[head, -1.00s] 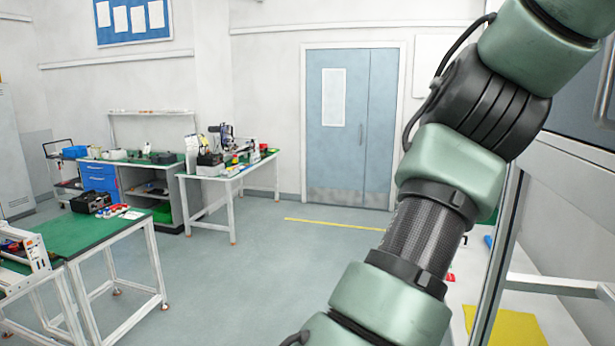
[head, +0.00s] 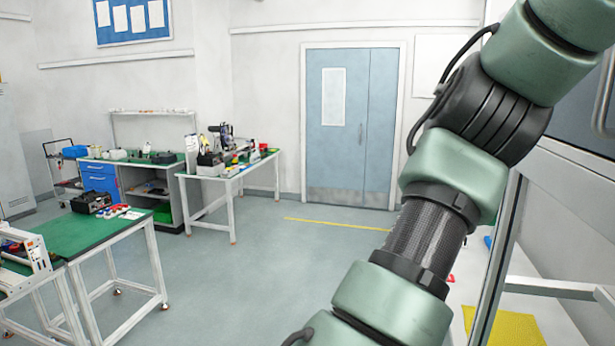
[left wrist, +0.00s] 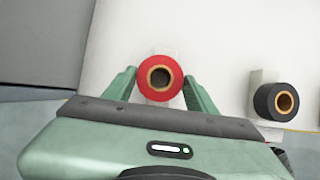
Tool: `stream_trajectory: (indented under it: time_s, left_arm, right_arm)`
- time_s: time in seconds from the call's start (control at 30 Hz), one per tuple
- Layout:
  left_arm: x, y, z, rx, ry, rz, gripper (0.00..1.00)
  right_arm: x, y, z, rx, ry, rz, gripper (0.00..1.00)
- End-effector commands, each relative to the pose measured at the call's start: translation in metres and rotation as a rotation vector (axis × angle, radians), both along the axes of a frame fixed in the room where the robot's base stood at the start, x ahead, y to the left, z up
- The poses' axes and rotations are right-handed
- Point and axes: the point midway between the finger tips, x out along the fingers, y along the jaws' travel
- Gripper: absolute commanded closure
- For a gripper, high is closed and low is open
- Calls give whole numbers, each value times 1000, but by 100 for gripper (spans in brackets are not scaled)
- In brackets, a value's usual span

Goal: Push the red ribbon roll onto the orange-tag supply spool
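The red ribbon roll (left wrist: 147,91) shows in the left wrist view, with a tan core and a dark hole. It lies between the two fingertips of my left gripper (left wrist: 160,75), with almost no gap on either side. I cannot tell whether the fingers press on it or only stand around it. A pale piece shows just behind the roll. No orange tag can be made out, so I cannot pick out the orange-tag supply spool. My right gripper is in neither view.
A black roll (left wrist: 265,103) with a tan core is to the right on the same pale surface (left wrist: 225,50). In the head view, my green arm covers much of the right side. Green-topped benches (head: 90,232) stand at left; the middle floor is clear.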

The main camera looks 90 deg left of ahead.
Motion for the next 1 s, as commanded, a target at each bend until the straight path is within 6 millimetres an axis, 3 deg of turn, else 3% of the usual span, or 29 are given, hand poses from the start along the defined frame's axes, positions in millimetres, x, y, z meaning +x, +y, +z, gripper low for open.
stream_trajectory:
  time_s: [0.03,0.1,0.13,0.27,0.7,1.0]
  left_arm:
    - [0,0,0,0,0,0,61]
    - [0,0,0,0,0,0,80]
    - [0,0,0,0,0,0,82]
    - [0,0,3,0,-1,0,82]
    - [0,0,44,0,-1,2,82]
    - [0,0,51,0,-1,0,82]
  right_arm:
    - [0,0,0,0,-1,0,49]
    - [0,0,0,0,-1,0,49]
    - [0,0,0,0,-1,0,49]
    - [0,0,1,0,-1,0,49]
    - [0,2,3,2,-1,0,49]
    - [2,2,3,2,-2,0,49]
